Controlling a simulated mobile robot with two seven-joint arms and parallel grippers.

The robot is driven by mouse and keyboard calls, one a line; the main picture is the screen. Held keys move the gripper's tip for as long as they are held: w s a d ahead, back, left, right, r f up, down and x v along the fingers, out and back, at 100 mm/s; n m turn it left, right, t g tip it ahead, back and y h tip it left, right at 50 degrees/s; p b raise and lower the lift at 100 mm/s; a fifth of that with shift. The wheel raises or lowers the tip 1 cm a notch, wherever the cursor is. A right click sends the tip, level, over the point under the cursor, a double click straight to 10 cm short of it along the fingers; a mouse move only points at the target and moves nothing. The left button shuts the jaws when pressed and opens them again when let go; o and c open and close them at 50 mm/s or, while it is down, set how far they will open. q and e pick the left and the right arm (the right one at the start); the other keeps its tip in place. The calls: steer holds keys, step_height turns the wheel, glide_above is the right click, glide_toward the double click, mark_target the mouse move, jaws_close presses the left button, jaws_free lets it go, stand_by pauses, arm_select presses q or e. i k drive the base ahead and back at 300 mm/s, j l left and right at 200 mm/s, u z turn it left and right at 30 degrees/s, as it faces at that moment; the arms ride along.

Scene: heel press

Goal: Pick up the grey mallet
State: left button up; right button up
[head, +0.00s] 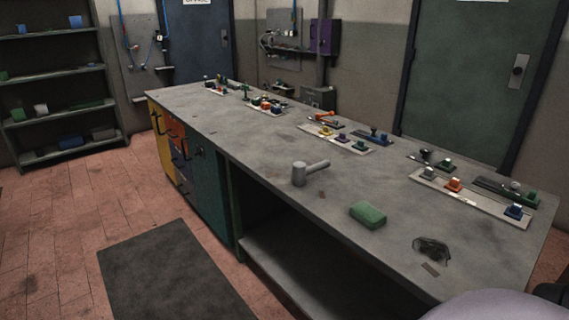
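The grey mallet (301,174) rests on the grey workbench (258,148), near its front edge, in the middle of the head view. Its round head stands toward the left and its handle points right and slightly away. Nothing covers it. Neither of my grippers shows in the head view.
A green block (368,214) and a dark, clear-looking item (431,248) lie right of the mallet. Strips holding small coloured parts (470,195) line the bench's far side. A dark mat (172,275) lies on the floor before the bench. Bare benchtop surrounds the mallet.

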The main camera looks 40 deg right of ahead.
mark_target(300, 171)
steer(key=i+z, duration=0.1)
steer(key=i, duration=1.1)
steer(key=i+j, duration=0.2)
steer(key=i, duration=0.95)
steer(key=i+j+z, duration=0.1)
steer(key=i+z, duration=0.35)
steer(key=i, duration=0.6)
steer(key=i+z, duration=0.1)
steer(key=z, duration=2.4)
